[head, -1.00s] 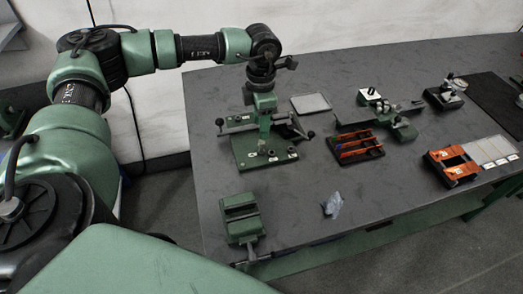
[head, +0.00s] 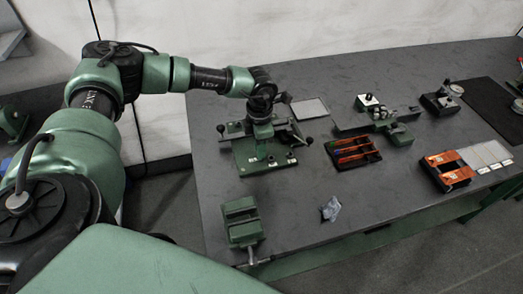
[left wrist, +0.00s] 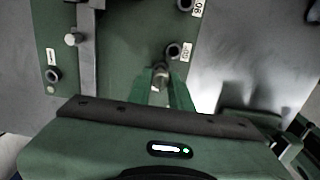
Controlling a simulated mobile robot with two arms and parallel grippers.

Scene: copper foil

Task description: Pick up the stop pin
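My left gripper (head: 260,156) points down over the green base plate (head: 243,165) of the bench fixture. In the left wrist view its green fingers (left wrist: 163,88) reach toward the plate (left wrist: 125,60). A small grey metal pin, apparently the stop pin (left wrist: 161,76), shows between the fingertips, beside a dark-ringed hole (left wrist: 174,50) with an angle label. Whether the fingers touch or grip the pin is not clear. Another labelled hole (left wrist: 52,75) lies to the left, and one more (left wrist: 185,5) is at the top edge. My right gripper is not in view.
A silver-headed knob (left wrist: 72,39) stands beside a grey bar on the plate. A green vise (head: 240,219) is at the near table edge. A tray with orange dividers (head: 354,149) and a crumpled clear piece (head: 331,208) lie to the right. Bare table lies between them.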

